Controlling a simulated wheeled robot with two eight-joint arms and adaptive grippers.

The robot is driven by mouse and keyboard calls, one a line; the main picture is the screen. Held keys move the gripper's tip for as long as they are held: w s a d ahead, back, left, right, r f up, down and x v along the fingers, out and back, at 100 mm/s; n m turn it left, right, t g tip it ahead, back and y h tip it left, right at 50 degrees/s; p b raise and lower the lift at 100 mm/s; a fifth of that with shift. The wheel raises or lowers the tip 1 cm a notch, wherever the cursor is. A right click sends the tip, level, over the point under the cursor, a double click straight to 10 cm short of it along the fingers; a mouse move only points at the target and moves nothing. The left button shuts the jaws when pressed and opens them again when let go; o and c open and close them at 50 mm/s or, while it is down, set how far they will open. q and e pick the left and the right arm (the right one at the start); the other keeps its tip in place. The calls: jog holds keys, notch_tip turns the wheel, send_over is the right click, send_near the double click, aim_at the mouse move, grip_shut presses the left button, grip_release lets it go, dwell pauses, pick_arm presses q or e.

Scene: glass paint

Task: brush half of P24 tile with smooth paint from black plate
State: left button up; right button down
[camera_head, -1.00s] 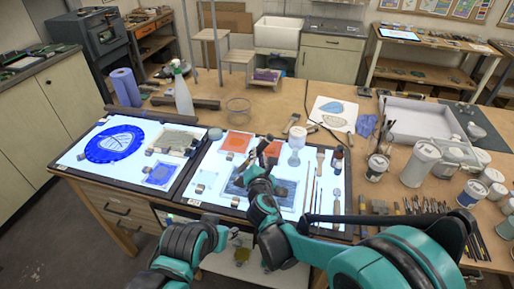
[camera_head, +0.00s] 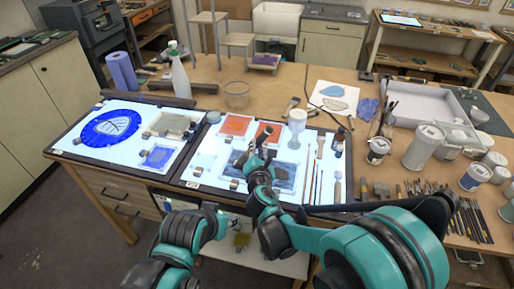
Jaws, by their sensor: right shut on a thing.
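My right gripper (camera_head: 257,163) is over the right light panel (camera_head: 205,173). It is shut on a slim dark tool (camera_head: 264,136), which looks like a brush and points up and slightly right. A framed grey-blue tile (camera_head: 286,175) lies beneath and beside the gripper, which hides its left part. I cannot tell whether the tool touches it. Two orange tiles (camera_head: 236,126) lie behind it.
A clear jar (camera_head: 297,121) and several slim tools stand or lie right of the tile. Pots (camera_head: 422,147) and brushes crowd the right. A spray bottle (camera_head: 179,76) stands behind the panels.

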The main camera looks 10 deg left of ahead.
jog(key=shift+f, duration=0.2)
jog(key=shift+f+b, duration=0.3)
jog(key=shift+b, duration=0.35)
dwell(0.9)
jog(key=shift+r+p, duration=0.8)
jog(key=shift+r, duration=0.3)
notch_tip(320, 180, up, 4)
jog(key=p, duration=0.2)
jog(key=shift+p, duration=0.4)
